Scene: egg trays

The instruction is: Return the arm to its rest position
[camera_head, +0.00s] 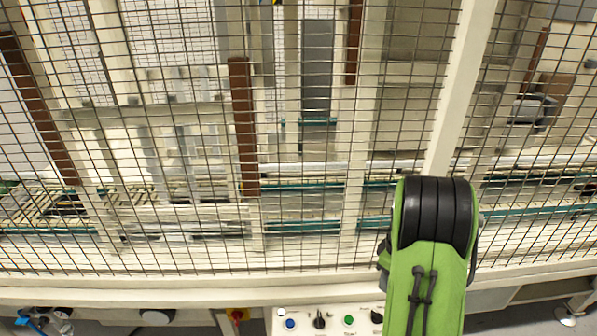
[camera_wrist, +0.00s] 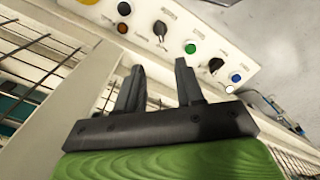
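My gripper (camera_wrist: 158,78) shows in the wrist view with its two dark fingers apart and nothing between them. It is open and empty. Beyond the fingertips is a pale control panel (camera_wrist: 205,25) with coloured buttons and knobs; I cannot tell the exact gap, but no contact shows. In the head view my green and black arm rises at the lower right, in front of the mesh fence (camera_head: 150,130). The gripper itself is not visible in the head view. No egg trays are clearly in sight.
The control panel also shows in the head view (camera_head: 335,321), low in the middle. The wire fence spans the whole head view, with a pale rail (camera_head: 180,293) along its foot. Machinery and conveyors (camera_head: 305,228) stand behind the mesh. Grey floor shows at the lower right.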

